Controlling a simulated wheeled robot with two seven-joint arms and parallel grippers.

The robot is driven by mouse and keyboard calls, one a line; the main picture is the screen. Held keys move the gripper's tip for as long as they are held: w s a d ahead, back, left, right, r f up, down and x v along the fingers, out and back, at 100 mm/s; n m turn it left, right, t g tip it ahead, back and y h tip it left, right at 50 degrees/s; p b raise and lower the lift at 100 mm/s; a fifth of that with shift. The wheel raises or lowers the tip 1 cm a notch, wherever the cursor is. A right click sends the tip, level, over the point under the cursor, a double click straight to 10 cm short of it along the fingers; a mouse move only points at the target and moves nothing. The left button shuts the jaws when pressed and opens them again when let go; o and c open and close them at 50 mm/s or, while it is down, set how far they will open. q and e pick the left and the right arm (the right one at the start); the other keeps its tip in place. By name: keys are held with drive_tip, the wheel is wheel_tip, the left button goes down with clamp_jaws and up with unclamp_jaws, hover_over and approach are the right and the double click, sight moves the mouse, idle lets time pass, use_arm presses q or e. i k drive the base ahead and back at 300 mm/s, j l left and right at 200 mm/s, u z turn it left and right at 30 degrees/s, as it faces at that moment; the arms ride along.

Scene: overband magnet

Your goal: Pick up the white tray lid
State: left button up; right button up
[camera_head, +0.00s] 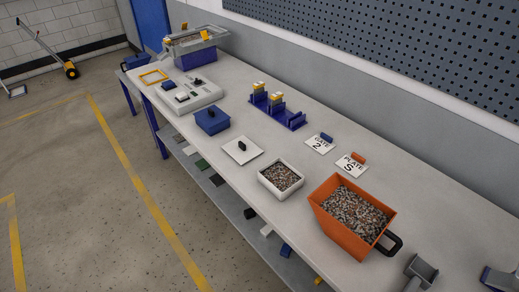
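The white tray lid (230,158) is a flat, pale square plate with a black knob (242,145) standing up from it. It lies on the long grey workbench, left of a white tray (264,184) filled with mixed brown and grey bits. Nothing lies on the lid, and it is apart from the tray. Neither of my grippers can be made out in the head view.
An orange bin (337,236) of similar bits stands to the right, near grey items at the bottom right. A blue lidded box (211,129) stands farther left. A blue rack (294,122) and two label cards (319,145) lie toward the wall.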

sight(242, 150)
drive_tip(key=i+j+z, duration=0.2)
drive_tip(key=j+z, duration=0.2)
drive_tip(key=i+j+z, duration=0.15)
drive_tip(key=j+z, duration=0.25)
